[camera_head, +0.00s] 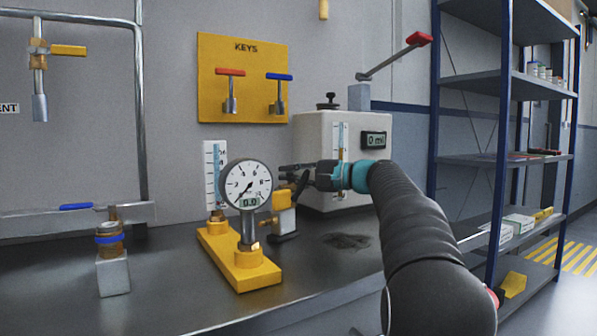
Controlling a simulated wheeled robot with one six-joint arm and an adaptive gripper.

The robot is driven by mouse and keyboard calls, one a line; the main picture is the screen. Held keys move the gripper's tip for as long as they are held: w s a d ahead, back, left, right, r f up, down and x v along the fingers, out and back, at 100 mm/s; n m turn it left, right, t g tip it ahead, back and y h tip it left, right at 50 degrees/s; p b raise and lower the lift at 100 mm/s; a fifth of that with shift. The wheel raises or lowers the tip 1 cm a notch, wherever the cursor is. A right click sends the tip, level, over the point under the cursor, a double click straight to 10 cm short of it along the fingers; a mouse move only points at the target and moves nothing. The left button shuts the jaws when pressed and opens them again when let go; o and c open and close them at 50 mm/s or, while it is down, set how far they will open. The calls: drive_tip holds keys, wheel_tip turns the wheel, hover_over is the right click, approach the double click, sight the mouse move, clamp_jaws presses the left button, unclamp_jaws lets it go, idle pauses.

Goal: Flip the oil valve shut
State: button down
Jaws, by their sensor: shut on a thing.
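My gripper (288,174) reaches in from the right, behind and right of the round pressure gauge (247,184). Its dark fingers are shut at the top of a small valve with a yellow part (282,200) and a pale body (285,221). The fingers and the gauge hide much of this valve, so the exact grip and the handle's angle are unclear. I cannot tell from any label that this is the oil valve. A yellow lever (266,222) shows beside the gauge stem. The gauge and a level tube (214,176) stand on a yellow base (246,272).
A white box with a display (374,140) and a red-tipped lever (418,39) stands behind my gripper. A yellow KEYS board (243,57) hangs on the wall. A blue-handled valve (110,239) is at left, a yellow-handled one (68,50) above. A dark stain (346,241) marks the bench.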

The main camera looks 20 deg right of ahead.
drive_tip(key=c, duration=1.3)
unclamp_jaws()
drive_tip(key=shift+o, duration=0.2)
drive_tip(key=v, duration=1.2)
